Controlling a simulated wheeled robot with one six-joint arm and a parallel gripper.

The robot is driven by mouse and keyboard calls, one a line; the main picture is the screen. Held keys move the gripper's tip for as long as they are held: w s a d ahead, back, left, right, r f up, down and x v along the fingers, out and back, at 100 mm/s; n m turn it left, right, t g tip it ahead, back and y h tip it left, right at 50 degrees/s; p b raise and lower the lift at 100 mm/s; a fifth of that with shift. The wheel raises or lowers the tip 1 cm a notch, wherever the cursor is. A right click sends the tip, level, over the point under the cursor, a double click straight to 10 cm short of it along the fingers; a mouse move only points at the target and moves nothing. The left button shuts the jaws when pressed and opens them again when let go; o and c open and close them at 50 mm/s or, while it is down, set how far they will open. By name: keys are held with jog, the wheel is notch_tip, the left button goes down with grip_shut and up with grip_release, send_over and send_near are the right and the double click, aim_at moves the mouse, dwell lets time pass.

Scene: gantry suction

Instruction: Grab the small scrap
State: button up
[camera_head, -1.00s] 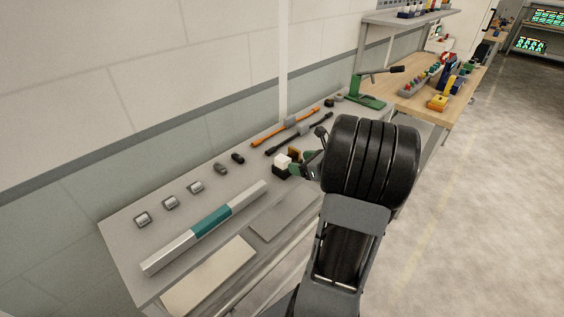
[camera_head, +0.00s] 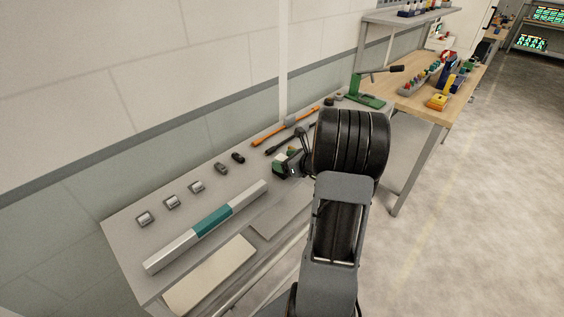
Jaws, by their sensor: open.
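My gripper (camera_head: 290,161) is at the end of my dark arm, low over the far half of the grey bench. It is open, its fingers partly hidden by my own wrist. A small white and green piece (camera_head: 281,158) shows right beside the fingers; it may be the small scrap, but it is too small and covered to be sure. I cannot tell whether the fingers touch it or stand around it.
The grey bench (camera_head: 133,248) holds a long silver and teal bar (camera_head: 212,222), several small metal blocks (camera_head: 171,202), dark pieces (camera_head: 238,158) and an orange-handled tool (camera_head: 268,140). A green press (camera_head: 364,97) stands at its far end. Floor at right is clear.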

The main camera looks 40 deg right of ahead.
jog(key=shift+c, duration=0.5)
jog(key=c, duration=0.9)
jog(key=shift+r, duration=0.2)
